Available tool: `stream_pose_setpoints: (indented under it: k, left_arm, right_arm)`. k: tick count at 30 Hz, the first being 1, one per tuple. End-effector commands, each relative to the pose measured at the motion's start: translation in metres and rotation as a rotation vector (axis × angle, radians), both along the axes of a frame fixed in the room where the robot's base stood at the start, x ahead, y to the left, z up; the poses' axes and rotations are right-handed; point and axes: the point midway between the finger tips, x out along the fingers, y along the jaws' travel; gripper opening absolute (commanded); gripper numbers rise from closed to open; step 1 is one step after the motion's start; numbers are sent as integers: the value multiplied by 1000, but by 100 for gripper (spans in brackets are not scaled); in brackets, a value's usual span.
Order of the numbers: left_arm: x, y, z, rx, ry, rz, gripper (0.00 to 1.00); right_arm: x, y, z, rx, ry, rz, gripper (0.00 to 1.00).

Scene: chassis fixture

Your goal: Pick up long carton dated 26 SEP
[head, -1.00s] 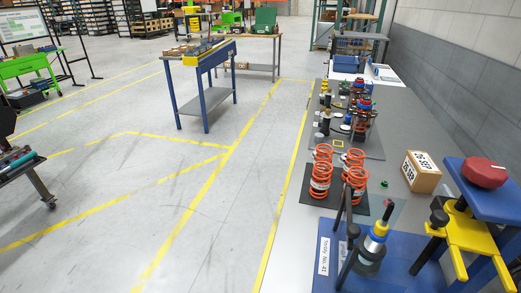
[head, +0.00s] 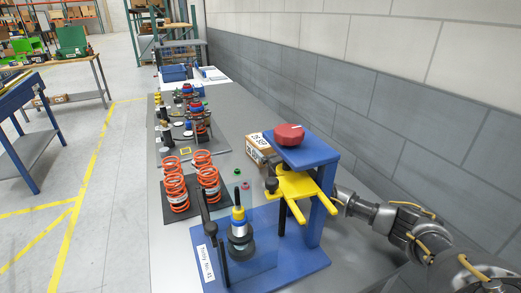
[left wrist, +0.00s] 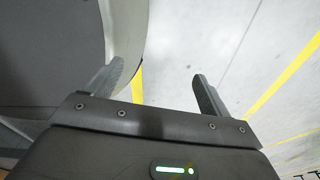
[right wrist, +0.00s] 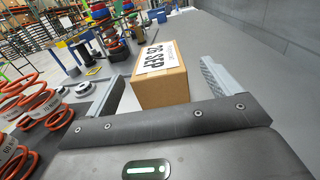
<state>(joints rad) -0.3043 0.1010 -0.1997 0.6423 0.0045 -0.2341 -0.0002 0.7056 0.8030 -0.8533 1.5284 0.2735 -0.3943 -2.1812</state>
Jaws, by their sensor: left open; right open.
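The brown carton (head: 252,157) stands on the grey bench behind the blue fixture, partly hidden by it. In the right wrist view the carton (right wrist: 163,89) has a white label reading 26 SEP on top. My right gripper (right wrist: 160,78) is open, with its fingers left and right of the near end of the carton and gaps visible on both sides. In the head view my right arm comes in from the right, and its gripper is hidden behind the fixture. My left gripper (left wrist: 156,75) is open and empty over the floor.
The blue fixture (head: 318,214) with yellow fork (head: 292,187) and red knob (head: 289,134) stands in front of the carton. A grey wall (head: 400,130) bounds the bench's right side.

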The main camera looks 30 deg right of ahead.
Motion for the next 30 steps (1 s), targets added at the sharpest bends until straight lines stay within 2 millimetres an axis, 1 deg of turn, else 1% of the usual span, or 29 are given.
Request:
stream_pose_setpoints:
  k: [5, 11, 15, 21, 25, 30]
  left_arm:
    - [0, 0, 3, 0, -1, 0, 82]
    - [-2, -2, 13, -4, 3, 1, 82]
    - [-4, -8, 12, -10, 5, 2, 82]
    - [-3, -18, 12, -23, 4, 6, 82]
    - [-3, -20, 12, -26, 3, 7, 82]
    - [-3, -17, 12, -21, 4, 5, 82]
  right_arm:
    - [6, 1, 1, 1, 1, -1, 89]
    - [33, 5, 3, 1, 1, -1, 89]
    - [47, 5, 1, 0, 0, -2, 89]
    - [52, 5, -1, 0, 1, 0, 89]
    - [52, 5, -1, 0, 1, 0, 89]
    - [52, 5, 0, 0, 1, 0, 67]
